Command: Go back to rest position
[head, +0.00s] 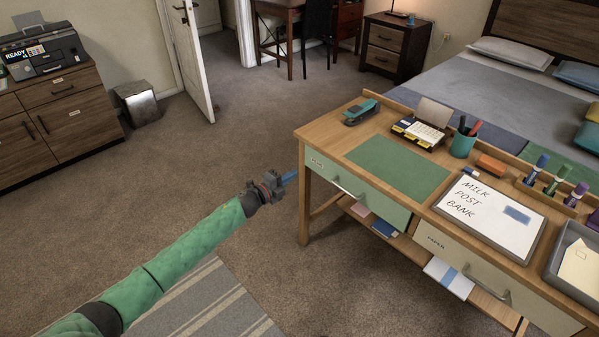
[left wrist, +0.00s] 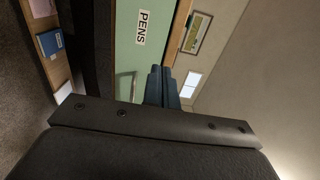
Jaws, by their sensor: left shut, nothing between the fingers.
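My left gripper (head: 290,177) is held out over the carpet, just left of the desk (head: 303,205), in the head view. Its blue fingers are together with nothing between them. In the left wrist view the closed fingers (left wrist: 162,86) point toward the green drawer front labelled PENS (left wrist: 141,28). The same drawer (head: 352,189) looks closed in the head view. The fingers appear apart from the desk. A green blotter (head: 398,166) lies bare on the desk top. My right gripper is in neither view.
On the desk stand a stapler (head: 361,112), a teal pen cup (head: 462,145), a whiteboard (head: 490,214) and a grey tray (head: 573,265). A lower shelf holds a blue notebook (head: 384,228). The carpet (head: 190,190) left of the desk is clear. A bed (head: 480,95) stands behind.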

